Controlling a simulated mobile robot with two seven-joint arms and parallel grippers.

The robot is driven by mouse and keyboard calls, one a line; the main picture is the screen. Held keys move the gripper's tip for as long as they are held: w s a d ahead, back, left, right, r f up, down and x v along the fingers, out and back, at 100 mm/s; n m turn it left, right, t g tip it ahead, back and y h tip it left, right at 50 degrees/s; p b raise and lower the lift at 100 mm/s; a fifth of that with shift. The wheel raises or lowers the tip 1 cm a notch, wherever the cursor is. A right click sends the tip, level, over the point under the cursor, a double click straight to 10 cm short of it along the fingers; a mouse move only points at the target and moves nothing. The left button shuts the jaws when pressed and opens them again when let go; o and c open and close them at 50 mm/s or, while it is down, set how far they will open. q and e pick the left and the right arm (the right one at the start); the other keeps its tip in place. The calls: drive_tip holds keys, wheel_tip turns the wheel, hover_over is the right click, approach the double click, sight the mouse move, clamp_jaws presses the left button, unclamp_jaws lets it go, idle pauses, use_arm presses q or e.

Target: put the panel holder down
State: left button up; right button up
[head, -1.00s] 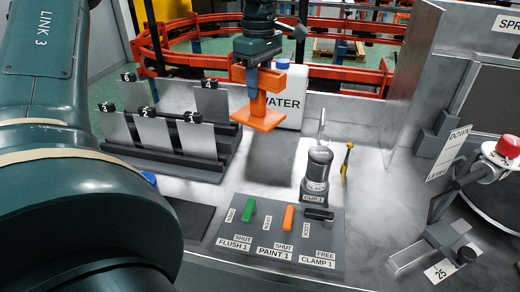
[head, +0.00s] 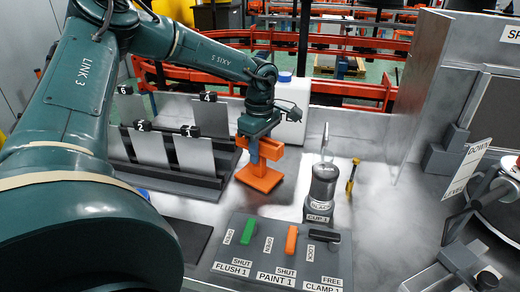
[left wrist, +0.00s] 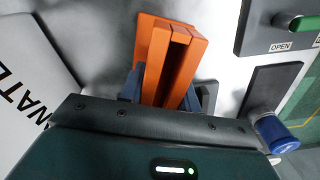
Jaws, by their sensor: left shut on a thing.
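The orange panel holder (head: 261,178), with a flat square base and an upright slotted part, is upright just above or on the grey metal worktop; I cannot tell if its base touches. My left gripper (head: 254,154) comes down from above and is shut on its upper part. In the left wrist view the holder (left wrist: 170,65) sits between the two dark fingers, its slot and base visible. My right gripper is in no view.
A rack with several numbered grey panels (head: 190,153) stands just left of the holder. The white water container (head: 292,130) is behind it. The black cup (head: 322,187) and yellow tool (head: 352,178) stand to the right. A switch panel (head: 265,270) lies in front.

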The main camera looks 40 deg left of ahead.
use_arm(q)
drive_tip(key=shift+f, duration=0.1)
drive_tip(key=shift+f+b, duration=0.2)
drive_tip(key=shift+b, duration=0.1)
drive_tip(key=o, duration=1.2)
drive_tip(key=shift+r, duration=0.1)
drive_tip(key=shift+c, duration=0.2)
wheel_tip(320, 180, up, 12)
